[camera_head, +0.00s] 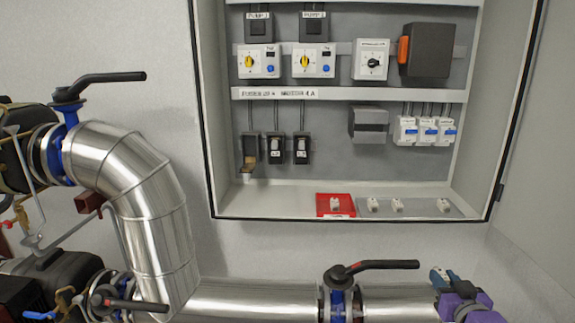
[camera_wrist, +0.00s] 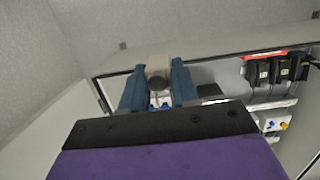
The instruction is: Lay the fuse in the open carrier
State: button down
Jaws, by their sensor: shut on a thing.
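My gripper (camera_head: 441,276) is low at the bottom right of the head view, below the cabinet and apart from it. In the wrist view its blue fingers (camera_wrist: 155,82) are shut on the fuse (camera_wrist: 158,68), a short beige and grey cylinder with one end facing the camera. I cannot make out the fuse in the head view. The open carrier (camera_head: 249,154) is the leftmost of the black carriers in the cabinet, with a brownish inside showing. My gripper is well to the right of it and lower.
Two closed carriers (camera_head: 288,150) hang right beside the open one. A red tray (camera_head: 323,209) and several small pale pieces (camera_head: 397,204) lie on the cabinet floor (camera_head: 265,200). The cabinet's front lip, open door (camera_head: 520,110) and silver pipes (camera_head: 150,215) border the space.

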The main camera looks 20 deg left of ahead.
aim_at(249, 167)
jog(key=j, duration=1.6)
jog(key=i, duration=0.05)
